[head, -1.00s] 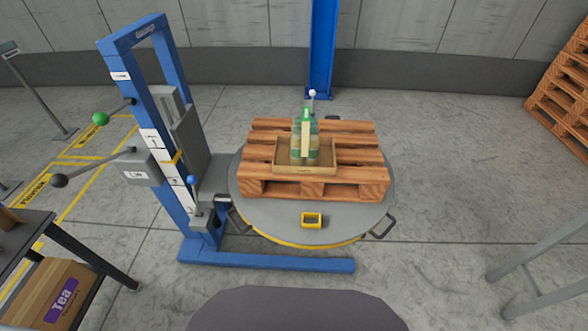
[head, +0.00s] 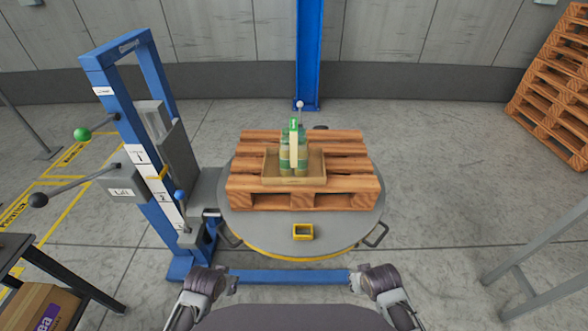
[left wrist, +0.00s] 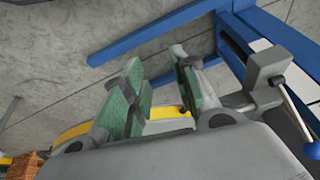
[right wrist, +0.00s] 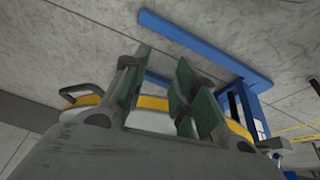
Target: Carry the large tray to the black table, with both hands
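The large tray (head: 295,183) is a shallow tan tray on a wooden pallet (head: 340,197), with several green bottles (head: 300,155) standing in it and a light upright piece in front of them. A dark table (head: 12,248), seemingly the black table, is cut off at the left edge. My left gripper (head: 231,283) and right gripper (head: 357,281) are low in the head view, nearer me than the turntable and well apart from the tray. Both are empty. The left wrist view (left wrist: 158,88) and right wrist view (right wrist: 160,85) show green-padded fingers spread apart.
The pallet rests on a round grey turntable (head: 262,238) with handles and a small yellow frame (head: 303,231). A blue lift post (head: 150,170) with levers stands left. A tea carton (head: 40,306) sits below the dark table. A grey frame (head: 540,245) stands right. Floor between is clear.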

